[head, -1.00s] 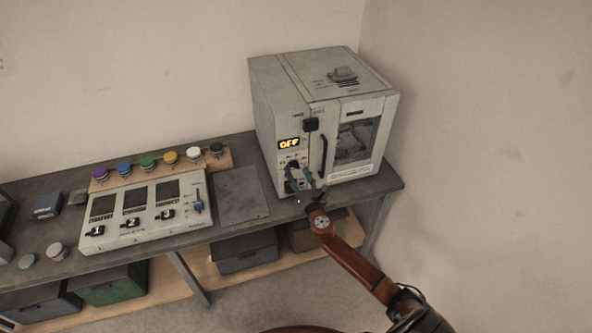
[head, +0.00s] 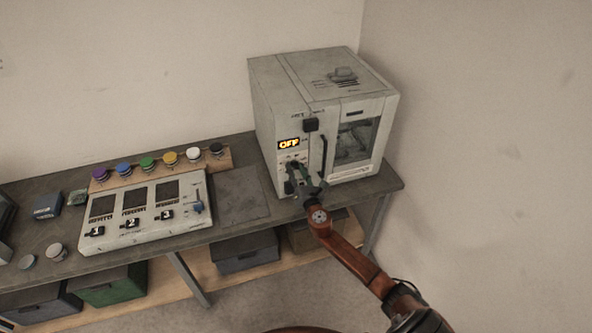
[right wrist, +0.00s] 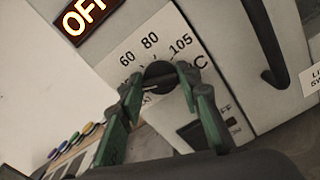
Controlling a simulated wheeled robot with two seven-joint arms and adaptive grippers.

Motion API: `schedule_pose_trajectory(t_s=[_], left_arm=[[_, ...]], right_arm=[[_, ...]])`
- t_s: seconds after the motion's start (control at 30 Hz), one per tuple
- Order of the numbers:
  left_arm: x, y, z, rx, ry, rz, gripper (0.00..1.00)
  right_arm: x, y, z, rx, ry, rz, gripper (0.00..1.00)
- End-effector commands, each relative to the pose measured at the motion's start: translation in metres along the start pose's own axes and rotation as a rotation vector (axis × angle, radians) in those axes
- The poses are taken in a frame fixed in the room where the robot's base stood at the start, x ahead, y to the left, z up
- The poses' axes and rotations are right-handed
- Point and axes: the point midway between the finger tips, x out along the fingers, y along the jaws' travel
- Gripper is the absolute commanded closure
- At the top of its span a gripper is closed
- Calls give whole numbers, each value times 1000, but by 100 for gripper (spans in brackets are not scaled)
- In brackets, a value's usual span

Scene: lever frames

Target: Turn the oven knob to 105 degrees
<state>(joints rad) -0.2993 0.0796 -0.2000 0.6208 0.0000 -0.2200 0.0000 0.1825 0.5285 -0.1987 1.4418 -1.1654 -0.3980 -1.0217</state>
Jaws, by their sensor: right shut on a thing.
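The oven (head: 268,100) is a grey box at the back right of the bench. Its display (head: 288,143) reads OFF, and part of it shows in the right wrist view (right wrist: 85,14). The oven knob (right wrist: 160,74) is dark and round, with 60, 80 and 105 printed around it. Its exact pointer angle is hard to tell. My right gripper (head: 297,170) is at the oven's front panel, its green fingers on both sides of the knob and shut on it. In the head view the gripper mostly hides the knob. My left gripper is not in view.
A black handle (head: 323,155) stands just right of the knob. A dark switch (right wrist: 203,133) sits below it, beside an OFF label. A control box (head: 150,235) and several coloured caps are on the bench (head: 240,195) to the left. The floor in front is clear.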

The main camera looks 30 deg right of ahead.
Motion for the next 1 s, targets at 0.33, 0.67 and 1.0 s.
schedule_pose_trajectory(t_s=[0.33, 0.67, 1.0], left_arm=[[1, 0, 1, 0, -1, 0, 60], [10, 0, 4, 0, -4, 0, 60], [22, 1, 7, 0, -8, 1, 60]], right_arm=[[0, -1, -1, 17, 0, -1, 93], [0, -2, -2, 188, 0, -2, 93], [0, -3, -3, 502, 0, -2, 93]])
